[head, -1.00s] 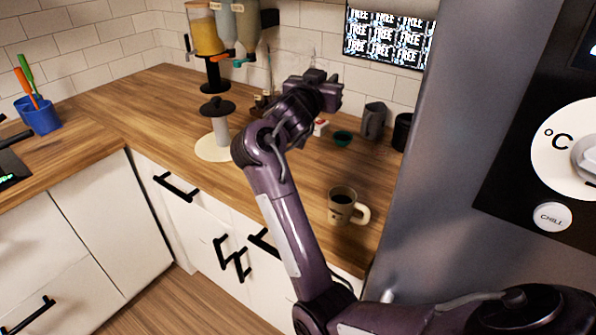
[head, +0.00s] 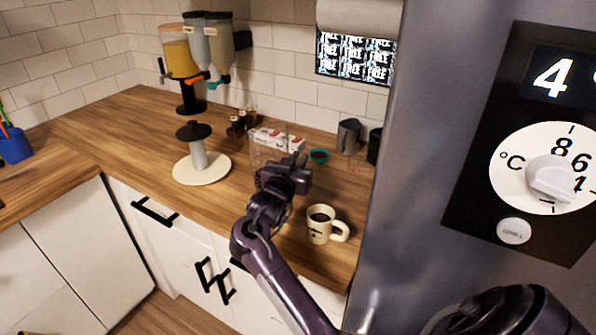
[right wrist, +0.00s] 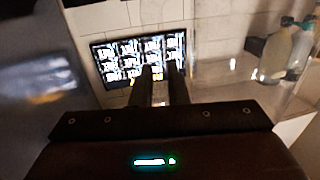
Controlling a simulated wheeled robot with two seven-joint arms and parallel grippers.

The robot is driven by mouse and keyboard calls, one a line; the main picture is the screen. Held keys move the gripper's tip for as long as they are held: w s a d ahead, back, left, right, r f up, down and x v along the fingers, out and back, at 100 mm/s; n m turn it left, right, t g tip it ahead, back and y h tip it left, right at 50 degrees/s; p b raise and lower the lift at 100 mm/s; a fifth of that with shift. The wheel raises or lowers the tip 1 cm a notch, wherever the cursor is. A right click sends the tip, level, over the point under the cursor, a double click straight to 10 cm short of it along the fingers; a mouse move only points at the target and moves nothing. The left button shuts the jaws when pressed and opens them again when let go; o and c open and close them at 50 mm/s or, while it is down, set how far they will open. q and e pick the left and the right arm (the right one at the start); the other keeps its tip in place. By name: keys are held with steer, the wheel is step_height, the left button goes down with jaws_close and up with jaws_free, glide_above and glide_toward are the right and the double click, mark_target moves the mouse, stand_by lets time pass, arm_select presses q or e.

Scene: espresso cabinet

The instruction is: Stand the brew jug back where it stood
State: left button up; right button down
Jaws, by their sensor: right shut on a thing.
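The brew jug (head: 262,150) looks like a clear, see-through vessel, its faint outline beside and behind my right gripper (head: 292,163) in the head view. The right gripper is shut on it over the wooden counter. In the right wrist view the two dark fingers (right wrist: 164,88) are close together, and clear glass (right wrist: 232,72) shows to their right. The jug's base is hard to make out, so I cannot tell whether it touches the counter. My left gripper is in neither view.
A cream mug (head: 319,226) of dark liquid stands in front, right of my arm. A roll stand (head: 200,160) stands left. The fridge (head: 425,150) bounds the right.

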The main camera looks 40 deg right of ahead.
step_height(320, 180, down, 3)
steer(key=shift+f, duration=0.25)
steer(key=shift+f, duration=0.15)
steer(key=c, duration=1.4)
jaws_free()
steer(key=shift+s, duration=0.1)
